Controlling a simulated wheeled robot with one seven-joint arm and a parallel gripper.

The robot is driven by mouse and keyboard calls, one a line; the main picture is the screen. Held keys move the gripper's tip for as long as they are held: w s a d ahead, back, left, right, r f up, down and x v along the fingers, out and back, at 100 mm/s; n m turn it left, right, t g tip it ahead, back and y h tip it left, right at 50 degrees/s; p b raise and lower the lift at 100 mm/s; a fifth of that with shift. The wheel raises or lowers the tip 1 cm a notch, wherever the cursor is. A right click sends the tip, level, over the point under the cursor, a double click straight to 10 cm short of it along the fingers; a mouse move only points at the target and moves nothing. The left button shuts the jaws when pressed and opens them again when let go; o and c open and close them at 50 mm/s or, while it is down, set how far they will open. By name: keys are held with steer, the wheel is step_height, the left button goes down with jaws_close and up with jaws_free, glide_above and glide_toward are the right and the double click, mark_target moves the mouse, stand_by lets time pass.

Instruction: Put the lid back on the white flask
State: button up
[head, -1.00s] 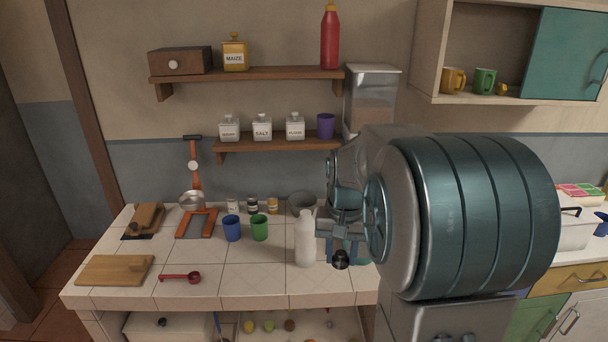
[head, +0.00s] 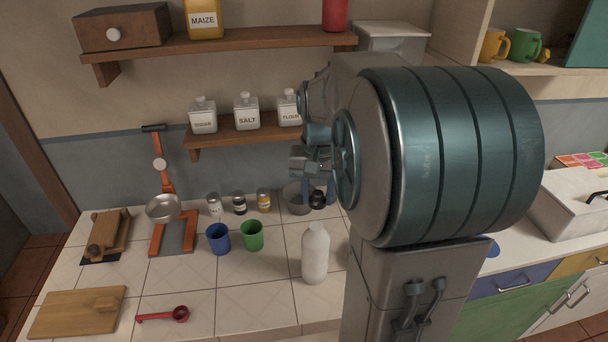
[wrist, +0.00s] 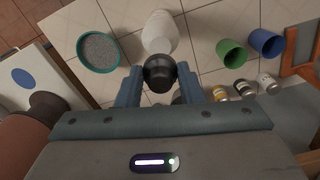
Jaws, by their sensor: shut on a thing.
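The white flask (head: 315,256) stands upright on the tiled counter, without a lid on its neck. My gripper (head: 315,190) is shut on the black lid (head: 317,200), which appears above and beyond the flask, apart from it in the head view. In the wrist view the lid (wrist: 160,73) sits between the two blue fingertips of my gripper (wrist: 159,80). There the flask (wrist: 159,32) lies just past the lid, and the lid overlaps the edge of its neck in the picture. Their height gap cannot be told.
A teal-rimmed bowl with grey contents (wrist: 99,48) is beside the flask. Green cup (head: 252,236) and blue cup (head: 218,239) stand left of it. Small jars (head: 239,204) and a grey bowl (head: 298,199) are behind.

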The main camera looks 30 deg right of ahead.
mark_target(316, 227)
steer(key=shift+w, duration=0.15)
steer(key=shift+s+f+b, duration=0.2)
steer(key=shift+f+b, duration=0.35)
steer(key=shift+f, duration=0.05)
step_height(316, 227, down, 5)
steer(key=b, duration=0.3)
steer(key=shift+b, duration=0.4)
steer(key=shift+f, duration=0.1)
steer(key=shift+f, duration=0.15)
stand_by(1.4)
steer(key=o, duration=1.5)
